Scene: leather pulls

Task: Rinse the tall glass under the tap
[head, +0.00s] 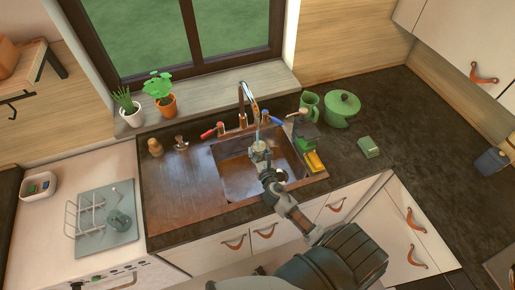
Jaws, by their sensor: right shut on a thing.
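My right gripper (266,172) is over the sink basin (234,177), shut on the tall glass (259,153). The glass is see-through and small in the head view, partly hidden by the gripper. It is below the curved tap (243,98), and a pale streak that looks like water runs from the spout down toward it. I cannot tell if the glass is upright or tilted. A red handle (209,133) and a blue handle (275,120) flank the tap. My left gripper is not in view.
A yellow sponge (315,161) and a dark green bottle (306,136) stand at the sink's right edge. A green mug (309,104) and green pot (342,108) are behind. A drying rack (88,212) with another glass (119,220) is at left. The right counter is mostly clear.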

